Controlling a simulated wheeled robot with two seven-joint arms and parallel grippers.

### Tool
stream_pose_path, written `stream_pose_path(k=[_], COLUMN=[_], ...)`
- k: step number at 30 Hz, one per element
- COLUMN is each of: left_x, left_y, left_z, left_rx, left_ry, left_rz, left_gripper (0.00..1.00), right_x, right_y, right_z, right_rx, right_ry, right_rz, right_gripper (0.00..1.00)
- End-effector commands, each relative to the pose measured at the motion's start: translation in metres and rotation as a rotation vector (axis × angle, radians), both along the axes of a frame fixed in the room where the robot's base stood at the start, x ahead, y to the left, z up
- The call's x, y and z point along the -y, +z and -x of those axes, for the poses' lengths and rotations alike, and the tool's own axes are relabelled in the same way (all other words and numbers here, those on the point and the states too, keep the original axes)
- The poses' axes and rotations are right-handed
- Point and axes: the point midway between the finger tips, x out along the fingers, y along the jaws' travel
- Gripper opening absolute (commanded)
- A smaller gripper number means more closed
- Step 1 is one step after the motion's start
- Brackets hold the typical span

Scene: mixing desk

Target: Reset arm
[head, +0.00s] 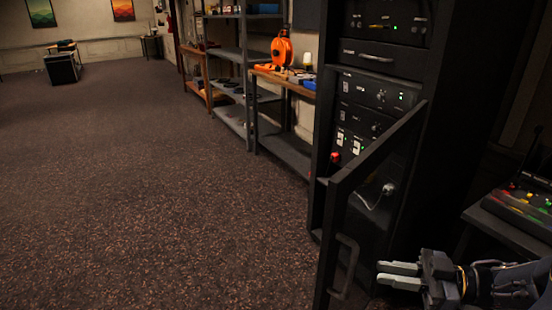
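My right gripper (399,275) is at the bottom right, in front of the lower part of the rack. Its two pale fingers point left, close to each other, with nothing visible held between them. From this angle I cannot tell whether they are open or shut. My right arm comes in from the right edge. My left gripper is not in view. A tall black equipment rack (392,55) stands at the right. Its framed door (377,150) stands ajar, with a handle (344,266) low on it, left of my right gripper and apart from it in the picture.
A mixing desk (520,208) with coloured controls is at the right edge, above my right arm. Shelves (235,55) and a wooden bench (285,82) with an orange cable reel (282,50) line the wall. The carpet (140,190) at left is clear.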

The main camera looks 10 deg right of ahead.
Motion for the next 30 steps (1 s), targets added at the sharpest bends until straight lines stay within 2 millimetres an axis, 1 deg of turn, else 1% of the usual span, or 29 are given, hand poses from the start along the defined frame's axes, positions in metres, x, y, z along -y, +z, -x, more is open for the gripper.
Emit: stream_pose_path(k=[2, 4, 5, 7, 9, 10, 12, 14, 15, 17, 18, 20, 23, 24, 26, 27, 30], left_x=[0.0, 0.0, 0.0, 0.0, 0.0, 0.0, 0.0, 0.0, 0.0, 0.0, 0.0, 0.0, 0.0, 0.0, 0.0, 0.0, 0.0], left_y=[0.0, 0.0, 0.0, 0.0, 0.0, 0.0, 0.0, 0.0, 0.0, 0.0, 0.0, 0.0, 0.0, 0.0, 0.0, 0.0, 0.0], left_z=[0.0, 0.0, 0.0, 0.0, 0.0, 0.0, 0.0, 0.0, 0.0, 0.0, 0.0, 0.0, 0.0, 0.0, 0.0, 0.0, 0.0], left_rx=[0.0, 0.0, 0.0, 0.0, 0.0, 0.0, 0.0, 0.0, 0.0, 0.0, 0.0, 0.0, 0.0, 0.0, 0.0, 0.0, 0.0], left_ry=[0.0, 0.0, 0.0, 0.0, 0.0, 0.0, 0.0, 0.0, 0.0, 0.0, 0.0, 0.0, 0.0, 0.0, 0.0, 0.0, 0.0], left_rz=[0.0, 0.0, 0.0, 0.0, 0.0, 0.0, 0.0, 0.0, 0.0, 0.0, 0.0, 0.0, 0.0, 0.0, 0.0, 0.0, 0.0], left_gripper=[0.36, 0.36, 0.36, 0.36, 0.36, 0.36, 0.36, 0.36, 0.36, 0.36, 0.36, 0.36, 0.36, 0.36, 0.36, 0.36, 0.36], right_x=[0.0, 0.001, 0.002, 0.008, 0.02, 0.027, 0.043, 0.056, 0.063, 0.071, 0.073, 0.07, 0.05, 0.039, 0.019, 0.006, -0.027], right_y=[0.002, 0.007, 0.01, 0.021, 0.037, 0.044, 0.057, 0.064, 0.065, 0.061, 0.056, 0.044, 0.015, 0.004, -0.011, -0.02, -0.037], right_z=[-0.006, -0.021, -0.03, -0.055, -0.08, -0.089, -0.102, -0.106, -0.105, -0.1, -0.093, -0.08, -0.052, -0.04, -0.022, -0.01, 0.017], right_rx=[0.02, 0.061, 0.085, 0.144, 0.189, 0.197, 0.186, 0.145, 0.1, 0.01, -0.063, -0.19, -0.428, -0.52, -0.641, -0.715, -0.868], right_ry=[-0.031, -0.105, -0.154, -0.303, -0.488, -0.572, -0.758, -0.901, -0.987, -1.096, -1.154, -1.214, -1.241, -1.229, -1.193, -1.161, -1.072], right_rz=[0.015, 0.05, 0.071, 0.123, 0.169, 0.185, 0.209, 0.216, 0.217, 0.211, 0.206, 0.196, 0.184, 0.183, 0.184, 0.188, 0.198], right_gripper=[0.17, 0.17, 0.17, 0.17, 0.17, 0.17, 0.17, 0.17, 0.17, 0.17, 0.17, 0.17, 0.17, 0.17, 0.17, 0.17, 0.17])
